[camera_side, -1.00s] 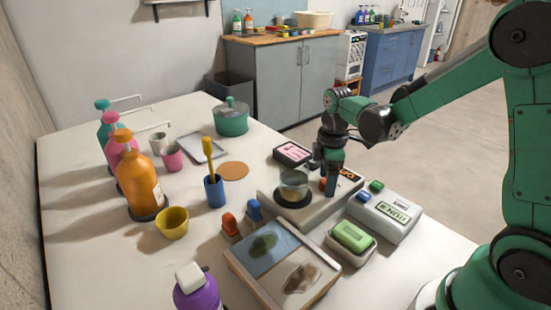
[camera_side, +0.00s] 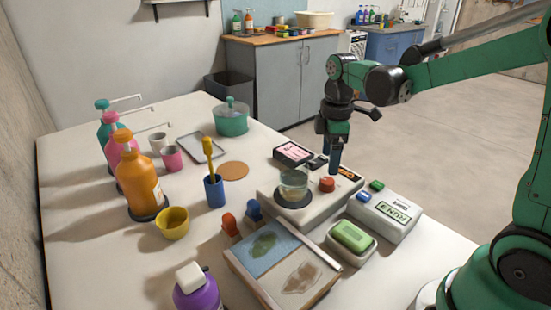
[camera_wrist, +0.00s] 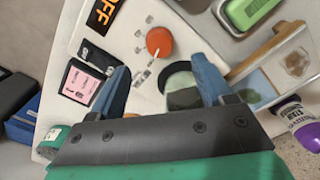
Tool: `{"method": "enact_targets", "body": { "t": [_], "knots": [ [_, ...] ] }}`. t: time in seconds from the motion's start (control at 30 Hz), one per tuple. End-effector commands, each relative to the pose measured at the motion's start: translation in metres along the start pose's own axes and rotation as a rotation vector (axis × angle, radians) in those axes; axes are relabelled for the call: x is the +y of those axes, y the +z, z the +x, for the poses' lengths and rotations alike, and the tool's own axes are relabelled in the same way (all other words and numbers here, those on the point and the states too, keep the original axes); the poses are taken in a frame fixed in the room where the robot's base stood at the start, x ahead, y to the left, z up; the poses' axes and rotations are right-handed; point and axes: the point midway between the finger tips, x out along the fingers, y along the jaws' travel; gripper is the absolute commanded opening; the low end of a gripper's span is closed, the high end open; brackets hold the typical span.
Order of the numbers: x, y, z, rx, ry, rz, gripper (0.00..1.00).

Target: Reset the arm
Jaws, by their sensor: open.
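My gripper (camera_side: 327,163) is open and empty, above the back right of a white device with a round red knob (camera_side: 327,184) and a black plate (camera_side: 293,199). A clear glass beaker (camera_side: 293,181) stands on the plate. In the wrist view my gripper's two blue fingers (camera_wrist: 160,85) are spread apart. The red knob (camera_wrist: 159,42) lies beyond the fingertips, apart from them. The beaker (camera_wrist: 185,97) is partly hidden by the right finger.
A pink-labelled black box (camera_side: 293,153) lies behind the device. A RUN box (camera_side: 385,215), green soap in a dish (camera_side: 352,236) and a framed tray (camera_side: 262,277) lie nearby. Pump bottles (camera_side: 139,178) and cups stand at left. The air above the table is clear.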

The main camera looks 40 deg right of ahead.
Motion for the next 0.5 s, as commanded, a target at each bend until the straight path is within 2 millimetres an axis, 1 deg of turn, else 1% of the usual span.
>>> {"method": "enact_targets", "body": {
  "t": [0.07,0.17,0.33,0.5],
  "knots": [
    [-0.003,-0.001,-0.003,0.007,0.013,0.019,0.73],
    [-0.013,-0.004,-0.011,0.038,0.061,0.094,0.73],
    [-0.042,-0.011,-0.029,0.173,0.186,0.339,0.73],
    [-0.07,-0.015,-0.036,0.364,0.261,0.593,0.73]
  ]
}}
